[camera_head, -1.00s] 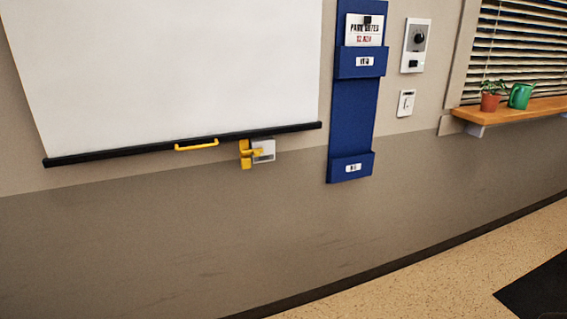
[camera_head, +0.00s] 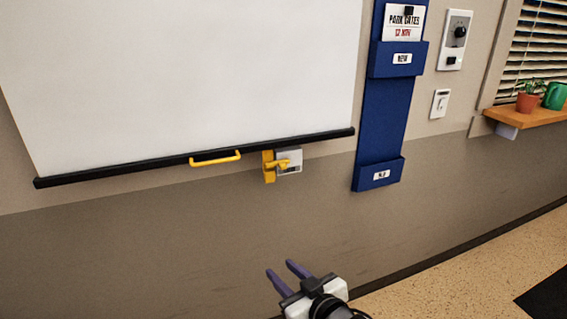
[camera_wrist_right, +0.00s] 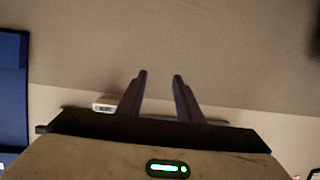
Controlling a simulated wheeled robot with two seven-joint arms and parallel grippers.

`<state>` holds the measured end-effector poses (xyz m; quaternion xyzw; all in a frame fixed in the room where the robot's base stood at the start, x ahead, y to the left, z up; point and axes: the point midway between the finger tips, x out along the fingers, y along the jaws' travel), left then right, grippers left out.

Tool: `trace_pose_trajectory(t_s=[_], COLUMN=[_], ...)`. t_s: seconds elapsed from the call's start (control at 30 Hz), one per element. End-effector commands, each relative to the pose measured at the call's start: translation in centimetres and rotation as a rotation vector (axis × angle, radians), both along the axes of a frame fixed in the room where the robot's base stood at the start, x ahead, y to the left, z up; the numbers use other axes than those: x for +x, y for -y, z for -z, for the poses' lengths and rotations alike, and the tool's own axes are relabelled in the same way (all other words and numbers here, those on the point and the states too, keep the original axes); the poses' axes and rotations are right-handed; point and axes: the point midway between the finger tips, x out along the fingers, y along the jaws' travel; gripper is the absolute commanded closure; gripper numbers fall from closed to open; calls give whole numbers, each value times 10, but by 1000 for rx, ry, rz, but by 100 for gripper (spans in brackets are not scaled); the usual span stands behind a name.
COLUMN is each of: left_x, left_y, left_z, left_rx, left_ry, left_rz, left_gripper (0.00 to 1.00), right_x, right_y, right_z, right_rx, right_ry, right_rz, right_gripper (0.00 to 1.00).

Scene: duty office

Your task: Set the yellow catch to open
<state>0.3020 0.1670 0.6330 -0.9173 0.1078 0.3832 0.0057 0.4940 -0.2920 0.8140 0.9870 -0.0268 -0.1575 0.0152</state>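The yellow catch (camera_head: 269,166) is fixed on the wall just under the black bottom bar of the white screen. Its yellow lever points right across a small grey-white plate (camera_head: 291,160). My right gripper (camera_head: 282,272) is below the catch in the head view, apart from it, with two purple fingers spread and nothing between them. In the right wrist view the dark fingers (camera_wrist_right: 160,74) stand apart in front of bare wall. My left gripper is not in view.
A white screen (camera_head: 190,80) with a black bar and yellow handle (camera_head: 215,158) hangs left of the catch. A blue wall rack (camera_head: 383,120) is to the right, then a switch (camera_head: 440,103) and a shelf (camera_head: 540,114) with pots. The wall below the catch is bare.

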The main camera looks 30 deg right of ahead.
Motion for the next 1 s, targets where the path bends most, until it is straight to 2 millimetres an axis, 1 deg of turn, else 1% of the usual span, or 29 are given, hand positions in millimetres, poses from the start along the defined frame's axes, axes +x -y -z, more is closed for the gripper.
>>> trace_pose_trajectory(t_s=[0.03,0.07,0.1,0.2,0.3,0.37,0.47,0.7,0.8,0.9,1.0], left_x=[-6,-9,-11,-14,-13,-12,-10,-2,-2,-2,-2], left_y=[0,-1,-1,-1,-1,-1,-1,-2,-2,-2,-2], left_z=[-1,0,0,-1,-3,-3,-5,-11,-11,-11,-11], left_rx=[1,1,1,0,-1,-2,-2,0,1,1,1], left_ry=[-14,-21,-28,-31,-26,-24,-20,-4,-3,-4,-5], left_rz=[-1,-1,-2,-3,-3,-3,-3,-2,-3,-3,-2], left_gripper=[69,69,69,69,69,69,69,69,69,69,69], right_x=[20,29,37,49,55,59,71,115,131,143,150], right_y=[21,31,45,70,83,87,91,101,105,107,109], right_z=[-45,-65,-90,-137,-161,-166,-167,-166,-166,-165,-165], right_rx=[-3,-6,-7,-7,-5,-5,-5,-6,-7,-7,-8], right_ry=[83,123,172,263,311,321,322,321,320,319,319], right_rz=[43,66,94,147,174,182,182,181,181,181,180], right_gripper=[67,67,67,67,67,67,67,67,67,67,67])
